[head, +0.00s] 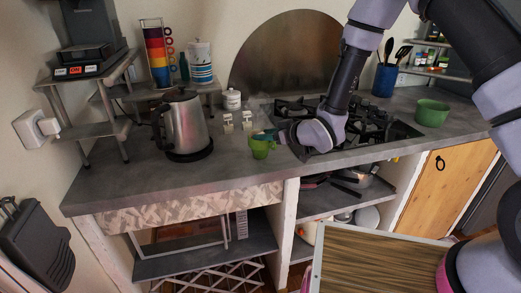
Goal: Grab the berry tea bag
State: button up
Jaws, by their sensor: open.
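Two small pale objects, possibly tea bags, stand on the counter behind the green cup: a left one (228,123) and a right one (247,120). They are too small for me to tell which, if either, is berry. The green cup (261,148) stands on the counter just in front of them. My gripper (271,135) is low over the counter, pointing left, just behind and right of the cup. It is open. Its fingertips are small and partly hidden, and I cannot tell whether they touch anything.
A metal kettle (185,125) stands on the counter to the left. A white jar (232,99) stands behind the pale objects. A black gas hob (375,125) lies under my arm. A green bowl (431,113) is at the right. The counter's front left is clear.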

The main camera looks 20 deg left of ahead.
grip_shut()
